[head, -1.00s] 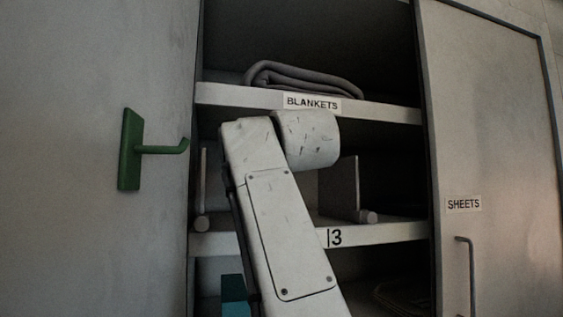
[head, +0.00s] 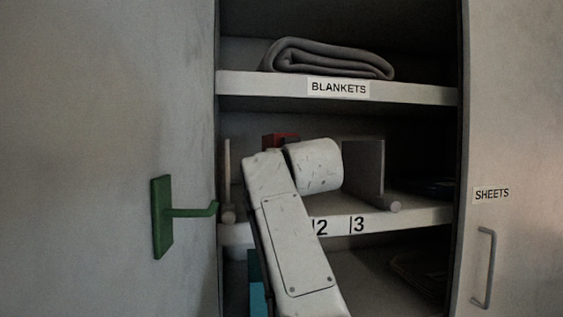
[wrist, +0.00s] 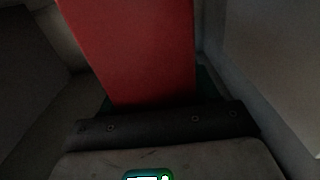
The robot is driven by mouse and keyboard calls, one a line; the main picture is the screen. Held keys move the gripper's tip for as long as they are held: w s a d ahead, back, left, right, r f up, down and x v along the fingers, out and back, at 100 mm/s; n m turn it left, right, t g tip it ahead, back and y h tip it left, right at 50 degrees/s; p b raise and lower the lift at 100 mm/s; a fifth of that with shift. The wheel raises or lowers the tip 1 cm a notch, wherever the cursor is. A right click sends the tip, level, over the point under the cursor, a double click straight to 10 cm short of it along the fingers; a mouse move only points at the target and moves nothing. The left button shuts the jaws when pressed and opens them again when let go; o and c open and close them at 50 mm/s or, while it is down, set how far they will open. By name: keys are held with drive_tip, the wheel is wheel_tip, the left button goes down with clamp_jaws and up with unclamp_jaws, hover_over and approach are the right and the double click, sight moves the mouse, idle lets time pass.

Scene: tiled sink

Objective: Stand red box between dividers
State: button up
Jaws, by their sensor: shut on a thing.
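The red box (head: 280,139) shows only its top part in the head view, just above my arm at the middle shelf (head: 432,217). In the wrist view the red box (wrist: 135,50) rises from my gripper (wrist: 155,102), which is shut on it. A grey divider (head: 363,168) stands to the right of my arm, and a thin pale divider (head: 227,165) stands at the far left of the shelf. In the head view the box lies between these two. My arm hides the gripper and the box's lower part there. I cannot tell whether the box touches the shelf.
A folded grey blanket (head: 325,59) lies on the upper shelf (head: 245,84). A green hook (head: 162,230) sticks out at the left. A teal object (head: 257,285) is partly hidden below. The right door (head: 520,130) has a handle. In the wrist view, grey panels flank the box with gaps.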

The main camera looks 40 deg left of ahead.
drive_tip(key=shift+f, duration=0.5)
drive_tip(key=shift+f, duration=0.1)
drive_tip(key=o, duration=1.3)
drive_tip(key=shift+b+v, duration=2.85)
drive_tip(key=shift+v, duration=3.2)
